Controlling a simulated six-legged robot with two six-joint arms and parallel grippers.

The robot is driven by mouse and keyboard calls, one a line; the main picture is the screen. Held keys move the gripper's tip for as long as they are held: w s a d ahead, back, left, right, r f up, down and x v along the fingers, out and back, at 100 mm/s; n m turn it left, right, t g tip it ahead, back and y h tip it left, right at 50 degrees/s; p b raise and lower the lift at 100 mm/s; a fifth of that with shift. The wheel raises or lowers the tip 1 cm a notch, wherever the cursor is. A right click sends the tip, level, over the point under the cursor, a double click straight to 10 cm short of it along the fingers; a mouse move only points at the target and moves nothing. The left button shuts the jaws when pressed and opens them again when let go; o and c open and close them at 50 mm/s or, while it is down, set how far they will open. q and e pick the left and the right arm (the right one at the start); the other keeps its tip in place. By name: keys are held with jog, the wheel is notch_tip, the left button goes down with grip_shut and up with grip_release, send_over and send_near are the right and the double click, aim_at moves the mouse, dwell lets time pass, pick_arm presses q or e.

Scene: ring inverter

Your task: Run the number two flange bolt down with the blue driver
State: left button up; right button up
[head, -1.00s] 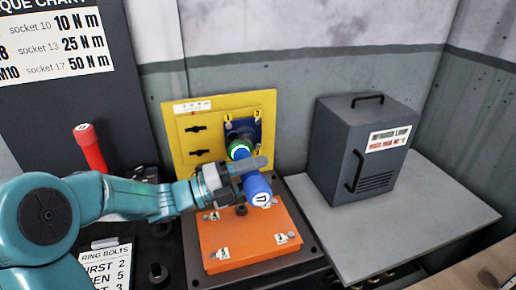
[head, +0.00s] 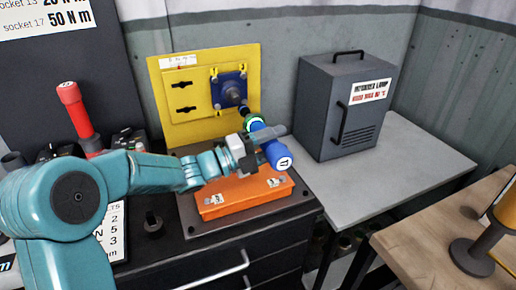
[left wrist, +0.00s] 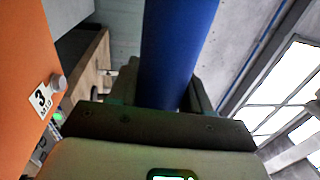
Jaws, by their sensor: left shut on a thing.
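My left gripper (head: 264,146) is shut on the blue driver (head: 278,156), which has a 17 on its near end and a green ring. In the left wrist view the blue driver (left wrist: 178,45) stands between the two fingers. The blue flange (head: 226,80) with a grey centre stub is on the yellow panel (head: 166,72), with small bolts at its corners. The driver's dark far end points toward the flange's lower right; I cannot tell whether it touches. The number two mark is not readable here. My right gripper is not in view.
An orange box (head: 240,199) with numbered labels lies below the driver; its side fills the left of the wrist view. A red-handled tool (head: 76,110) stands at left. A grey lamp cabinet (head: 345,105) stands on a grey table (head: 400,165). A wooden bench (head: 425,245) is at lower right.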

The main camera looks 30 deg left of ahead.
pick_arm(q)
jog(key=shift+w+d+f+b, duration=0.3)
jog(key=shift+w+f, duration=0.15)
jog(key=shift+w, duration=0.15)
jog(key=shift+w+d+f+b, duration=0.3)
jog(key=shift+w+f, duration=0.15)
jog(key=shift+w, duration=0.1)
jog(key=shift+w+d+r, duration=0.1)
jog(key=shift+w+d, duration=0.05)
jog(key=shift+d, duration=0.25)
jog(key=shift+w, duration=0.25)
jog(key=shift+s+a, duration=0.1)
jog(key=shift+s, duration=0.15)
jog(key=shift+f+b, duration=0.2)
jog(key=shift+b, duration=0.5)
jog(key=shift+w+a+r+p, duration=0.15)
jog(key=shift+w+a+p, duration=0.2)
jog(key=shift+w+a, duration=0.25)
jog(key=shift+w+a+p, duration=0.25)
jog(key=shift+w+a, duration=0.5)
jog(key=shift+a, duration=0.2)
jog(key=shift+w+a+p, duration=0.25)
jog(key=shift+w+a, duration=0.5)
jog(key=shift+a, duration=0.15)
jog(key=shift+d, duration=0.1)
jog(key=shift+b, duration=0.65)
